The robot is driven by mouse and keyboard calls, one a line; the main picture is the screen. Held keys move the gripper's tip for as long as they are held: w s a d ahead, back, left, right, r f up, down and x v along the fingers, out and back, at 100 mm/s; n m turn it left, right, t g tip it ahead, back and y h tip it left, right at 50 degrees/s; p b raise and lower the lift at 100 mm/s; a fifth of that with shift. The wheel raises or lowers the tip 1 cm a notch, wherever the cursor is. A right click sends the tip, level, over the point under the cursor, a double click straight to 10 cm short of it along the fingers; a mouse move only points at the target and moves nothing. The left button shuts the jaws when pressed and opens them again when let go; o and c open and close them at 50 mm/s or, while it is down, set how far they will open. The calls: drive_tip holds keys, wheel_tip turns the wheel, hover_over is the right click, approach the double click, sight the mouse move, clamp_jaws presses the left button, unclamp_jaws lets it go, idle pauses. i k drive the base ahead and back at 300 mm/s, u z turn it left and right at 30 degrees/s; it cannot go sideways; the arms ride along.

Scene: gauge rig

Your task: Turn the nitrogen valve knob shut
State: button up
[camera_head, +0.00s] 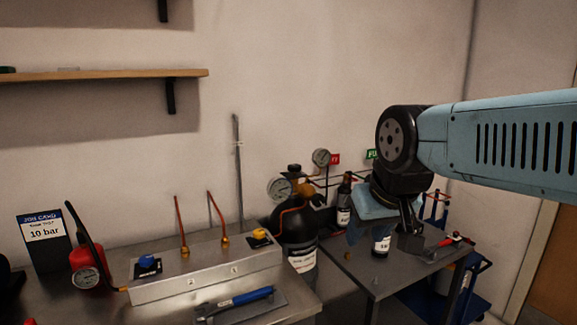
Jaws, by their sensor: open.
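A dark gas cylinder (296,228) with a white label stands behind the bench, right of the metal rig; the label is too small to read. A dark valve knob (294,168) sits on its top, beside round pressure gauges and a brass fitting. I cannot confirm from the lettering that this is the nitrogen valve. My gripper (408,238) is open, points down above the small side table, and is well to the right of the cylinder, apart from the knob. My arm hides part of the bottles behind it.
The metal rig (205,279) carries a blue knob (147,262), a yellow knob (260,235) and two upright copper tubes. A red bottle with a gauge (86,280) and a job card (44,240) stand left. Labelled bottles and a red-handled tool (452,238) are on the side table (372,284).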

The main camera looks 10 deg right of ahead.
sight(294, 168)
drive_tip(key=z, duration=1.25)
drive_tip(key=i, duration=0.1)
drive_tip(key=u, duration=2.9)
drive_tip(key=k, duration=1.3)
drive_tip(key=z, duration=1.2)
drive_tip(key=i, duration=1.65)
drive_tip(key=u, duration=0.05)
